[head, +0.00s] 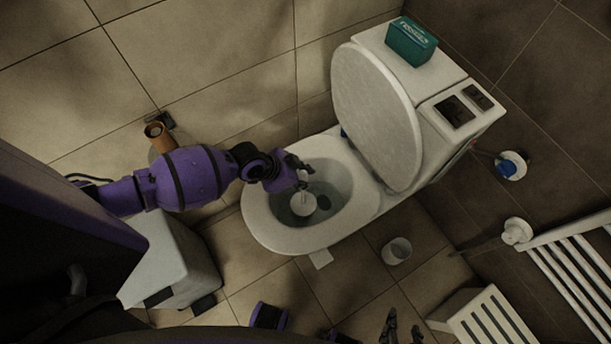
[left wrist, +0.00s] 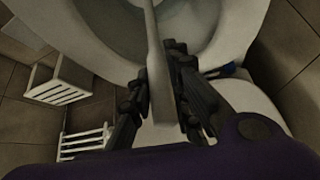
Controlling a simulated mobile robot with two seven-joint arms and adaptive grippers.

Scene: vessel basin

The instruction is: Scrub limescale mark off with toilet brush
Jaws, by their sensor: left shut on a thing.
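My left gripper (head: 302,174) is over the open toilet bowl (head: 262,222), shut on the pale handle of the toilet brush (head: 303,205). The round white brush head is down inside the bowl. In the left wrist view the handle (left wrist: 153,45) runs between the fingers of my left gripper (left wrist: 160,75) toward the bowl (left wrist: 225,30). A dark spot (head: 324,202) lies beside the brush head; I cannot tell whether it is the drain or the limescale mark. My right gripper (head: 402,326) is empty at the bottom edge, its fingers apart.
The toilet lid (head: 375,115) is raised, and a green box (head: 411,42) stands on the tank. A white cup-like holder (head: 397,251) stands on the floor right of the bowl. A slatted white stool (head: 490,320) and a white rack (head: 580,270) are at lower right.

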